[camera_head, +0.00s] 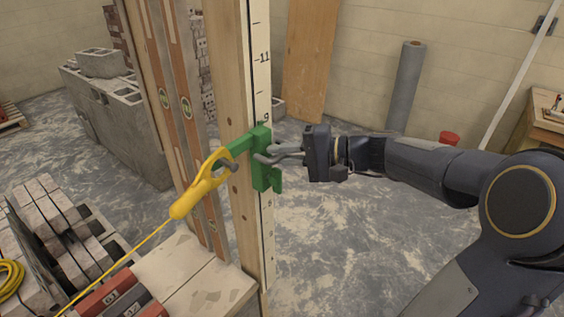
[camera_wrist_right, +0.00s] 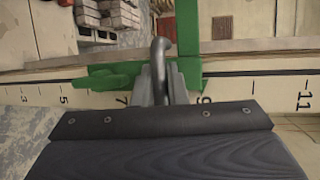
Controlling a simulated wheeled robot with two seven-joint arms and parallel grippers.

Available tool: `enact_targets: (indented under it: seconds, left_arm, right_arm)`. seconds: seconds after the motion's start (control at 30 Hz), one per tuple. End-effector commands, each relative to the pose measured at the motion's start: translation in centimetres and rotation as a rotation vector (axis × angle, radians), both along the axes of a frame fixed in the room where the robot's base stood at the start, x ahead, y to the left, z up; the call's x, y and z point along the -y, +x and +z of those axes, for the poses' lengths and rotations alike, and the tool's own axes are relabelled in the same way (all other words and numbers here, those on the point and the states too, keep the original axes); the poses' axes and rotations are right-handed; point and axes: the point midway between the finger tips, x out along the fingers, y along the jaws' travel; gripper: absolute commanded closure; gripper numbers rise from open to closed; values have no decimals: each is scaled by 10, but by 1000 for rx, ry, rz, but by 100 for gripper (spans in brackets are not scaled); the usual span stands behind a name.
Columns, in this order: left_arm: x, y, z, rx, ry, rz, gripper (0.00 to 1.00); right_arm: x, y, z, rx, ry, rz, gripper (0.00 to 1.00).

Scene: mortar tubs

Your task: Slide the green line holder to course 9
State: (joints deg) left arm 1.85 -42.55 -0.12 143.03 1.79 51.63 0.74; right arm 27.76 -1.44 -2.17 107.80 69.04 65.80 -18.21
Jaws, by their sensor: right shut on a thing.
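The green line holder (camera_head: 262,175) sits on the pale, numbered scale strip (camera_head: 260,60) of the upright wooden post (camera_head: 229,80). Its top edge is right by the numeral 9, just below it in the head view; 11 is farther up. My right gripper (camera_head: 272,154) comes from the right and is shut on the holder. In the right wrist view the fingers (camera_wrist_right: 160,85) close at the holder (camera_wrist_right: 187,35), and the 9 shows just beside its edge. A yellow line block (camera_head: 195,192) hooks to the holder's left side, with a taut yellow line running down left. My left gripper is out of view.
Grey blocks (camera_head: 115,120) stand behind. A grey roll (camera_head: 406,88) and a plywood sheet (camera_head: 309,55) lean at the wall. Floor right of the post is clear.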

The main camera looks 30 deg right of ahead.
Motion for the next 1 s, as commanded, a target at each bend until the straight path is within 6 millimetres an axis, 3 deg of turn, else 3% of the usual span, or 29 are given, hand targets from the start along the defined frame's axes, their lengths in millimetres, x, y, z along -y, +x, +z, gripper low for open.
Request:
enact_targets:
  seconds: [0.37, 0.4, 0.57, 0.87, 1.0]
  left_arm:
    - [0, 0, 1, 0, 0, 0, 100]
    - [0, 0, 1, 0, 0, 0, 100]
    - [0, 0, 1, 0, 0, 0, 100]
    - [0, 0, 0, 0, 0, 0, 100]
    - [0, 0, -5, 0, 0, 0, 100]
  right_arm:
    - [0, 0, 5, 4, 1, -2, 100]
    - [0, 0, 5, 4, 1, -2, 86]
    - [0, 0, 4, 3, 1, -1, 66]
    - [2, -1, 3, 2, 0, -2, 66]
    - [13, -11, 5, 4, -3, -5, 66]
